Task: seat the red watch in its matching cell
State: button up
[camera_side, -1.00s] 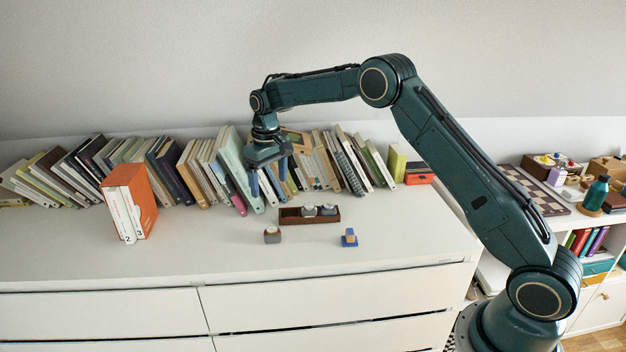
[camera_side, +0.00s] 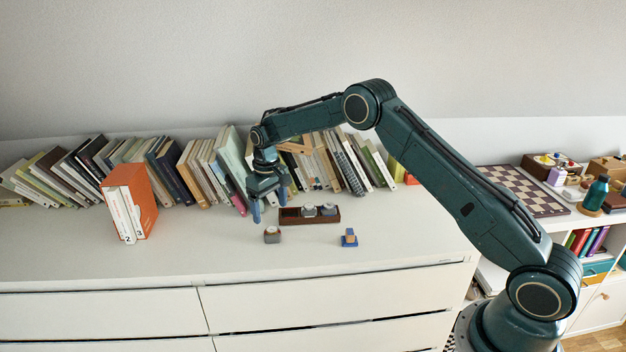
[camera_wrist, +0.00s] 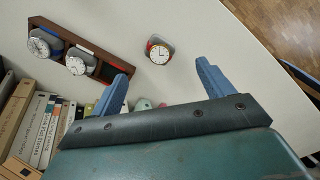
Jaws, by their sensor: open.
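The red watch (camera_side: 272,235), a white dial on a grey cushion with a reddish edge, sits on the white dresser top in front of the tray's left end. It also shows in the wrist view (camera_wrist: 158,52). The dark brown tray (camera_side: 289,218) holds two watches, and its left cell looks empty. In the wrist view this cell (camera_wrist: 108,74) is dark with a red strip, partly covered by a finger. My gripper (camera_side: 270,206) is open and empty, above the dresser behind the red watch. Its blue fingers (camera_wrist: 160,76) are spread in the wrist view, apart from the watch.
A blue and tan item (camera_side: 349,238) stands right of the red watch. Leaning books (camera_side: 190,170) line the wall behind, and an orange slipcase (camera_side: 138,200) stands at left. The dresser top (camera_side: 215,245) in front is clear.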

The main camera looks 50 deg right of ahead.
aim_at(273, 230)
jog(key=shift+f, duration=1.1)
jog(key=shift+s+f, duration=0.15)
jog(key=shift+f, duration=2.45)
jog(key=c, duration=1.1)
jog(key=shift+r, duration=0.15)
jog(key=shift+c, duration=0.2)
notch_tip(273, 230, up, 20)
jog(key=shift+d, duration=0.1)
